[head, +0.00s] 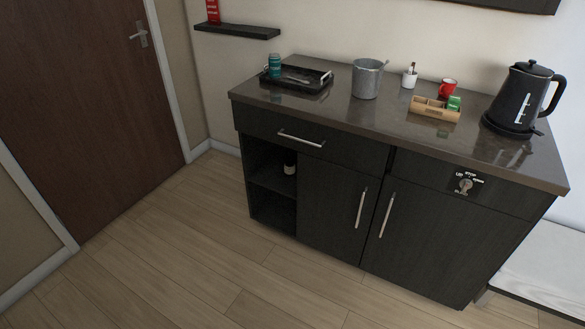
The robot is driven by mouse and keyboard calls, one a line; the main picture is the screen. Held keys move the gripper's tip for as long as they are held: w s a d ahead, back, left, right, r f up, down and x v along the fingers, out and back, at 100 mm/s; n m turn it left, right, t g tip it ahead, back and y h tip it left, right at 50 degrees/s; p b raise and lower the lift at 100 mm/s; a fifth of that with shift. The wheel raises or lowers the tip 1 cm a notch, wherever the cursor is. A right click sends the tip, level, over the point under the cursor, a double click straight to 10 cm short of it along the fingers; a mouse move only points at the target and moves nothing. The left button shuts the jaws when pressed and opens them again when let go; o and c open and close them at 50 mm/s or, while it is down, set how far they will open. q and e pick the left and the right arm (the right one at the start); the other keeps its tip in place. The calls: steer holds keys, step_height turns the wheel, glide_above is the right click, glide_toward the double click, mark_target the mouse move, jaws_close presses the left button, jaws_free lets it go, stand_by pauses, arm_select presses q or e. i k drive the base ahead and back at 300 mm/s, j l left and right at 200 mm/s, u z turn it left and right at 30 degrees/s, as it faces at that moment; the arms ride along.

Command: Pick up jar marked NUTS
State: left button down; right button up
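No label reading NUTS can be made out from here. A small teal jar or can (275,66) stands upright at the back left of a black tray (325,79) on the left end of the counter; its label is too small to read. A small dark bottle with a pale label (289,163) stands in the open cubby of the cabinet, partly in shadow. Neither of my grippers is in view.
The dark counter (420,140) also holds a metal bucket (367,79), a white bottle (409,78), a red mug (448,88), a wooden organizer (433,112) and a black kettle (519,98). A wall shelf (237,31) bears a red item (212,11). The floor in front is clear.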

mark_target(290, 166)
steer(key=i+j+z, duration=0.2)
steer(key=z, duration=0.15)
steer(key=i+j+z, duration=0.15)
steer(key=j+z, duration=0.2)
steer(key=i+j, duration=0.15)
steer(key=j, duration=0.3)
steer(key=i+j+z, duration=0.15)
steer(key=j, duration=0.3)
steer(key=i+j, duration=0.15)
steer(key=j, duration=0.3)
steer(key=i+j+z, duration=0.15)
steer(key=j, duration=0.8)
steer(key=i+j+z, duration=0.1)
steer(key=j, duration=0.4)
steer(key=i, duration=0.05)
